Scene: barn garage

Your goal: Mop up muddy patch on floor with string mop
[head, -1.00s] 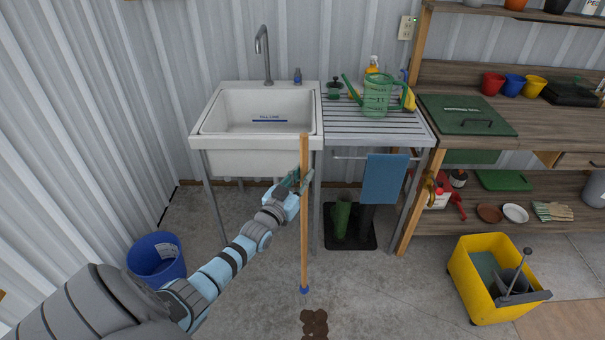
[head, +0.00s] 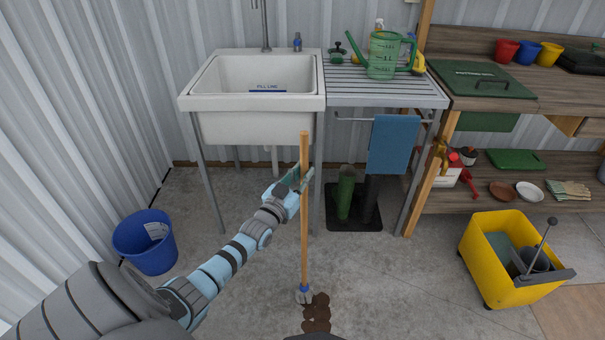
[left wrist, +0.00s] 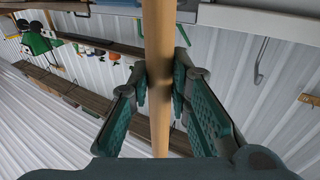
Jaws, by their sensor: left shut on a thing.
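The string mop (head: 304,235) has a wooden handle, a blue collar and a grey head. It stands nearly upright in the head view. Its head is low at the left edge of the brown muddy patch (head: 317,318); I cannot tell whether it touches the floor. My left gripper (head: 303,180) is shut around the upper part of the handle. In the left wrist view the green finger pads of my left gripper (left wrist: 160,88) press on the handle from both sides. The bottom of the muddy patch is partly hidden by a dark shape. My right gripper is out of view.
A yellow mop bucket (head: 510,265) with a wringer stands at the right. A blue bucket (head: 145,245) is at the left. A white sink (head: 215,123) and a slatted drainer (head: 345,92) stand behind. Boots stand on a black tray (head: 352,226). The concrete floor around the patch is mostly clear.

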